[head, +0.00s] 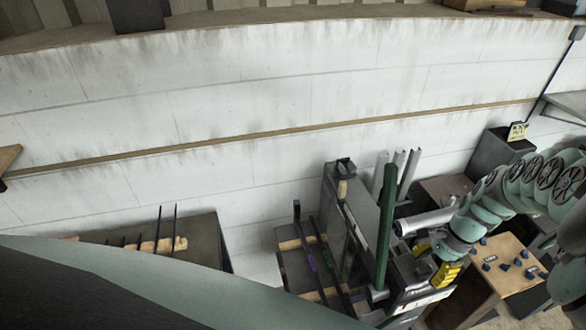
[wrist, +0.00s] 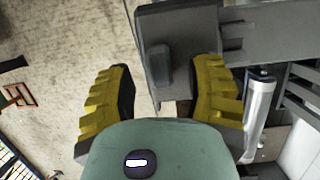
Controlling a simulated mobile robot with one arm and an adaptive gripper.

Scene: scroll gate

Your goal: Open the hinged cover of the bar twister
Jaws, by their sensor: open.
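The bar twister (head: 352,215) is a tall grey machine right of centre in the head view, with a dark green upright post (head: 386,225) on it. In the wrist view a flat grey panel (wrist: 195,30), which looks like its hinged cover, fills the upper middle. A dark rounded handle (wrist: 158,65) stands out from that panel. My gripper (head: 434,262) has yellow ribbed fingers and is at the right side of the machine. In the wrist view my gripper (wrist: 165,80) is open and empty, with the handle between and beyond its fingers. I cannot see contact. The hinge is not clear.
A wooden-topped table (head: 500,265) with small dark blue pieces stands right of my gripper. Grey pipes (head: 408,172) stand behind the machine. A rack of dark bars (head: 310,260) is on its left. A silver cylinder (wrist: 259,112) is close to the right finger.

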